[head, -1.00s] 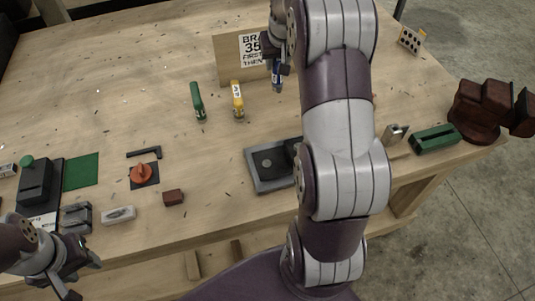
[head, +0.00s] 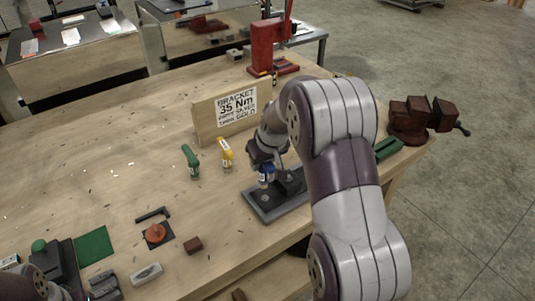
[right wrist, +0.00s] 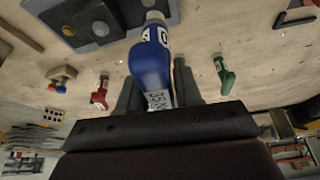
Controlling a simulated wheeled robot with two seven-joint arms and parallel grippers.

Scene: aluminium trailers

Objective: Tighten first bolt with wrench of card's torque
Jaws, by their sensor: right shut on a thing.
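The card (head: 237,107) stands on a wooden board and reads "BRACKET 35 Nm, first silver, then gold". My right gripper (head: 264,164) is shut on a blue wrench (head: 266,177). In the right wrist view the blue wrench (right wrist: 152,62) points away from the jaws and bears a label that seems to read 35 N. Its tip is over or close to the grey bracket plate (head: 262,211); contact is unclear. A round bolt head (head: 265,197) shows just below the wrench. My arm hides part of the plate. My left gripper's fingers are outside the head view.
A green wrench (head: 191,163) and a yellow wrench (head: 226,155) stand left of the plate. The right wrist view also shows a red wrench (right wrist: 100,93). An orange knob (head: 155,233), a brown block (head: 193,245) and a red vise (head: 412,118) are on the bench.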

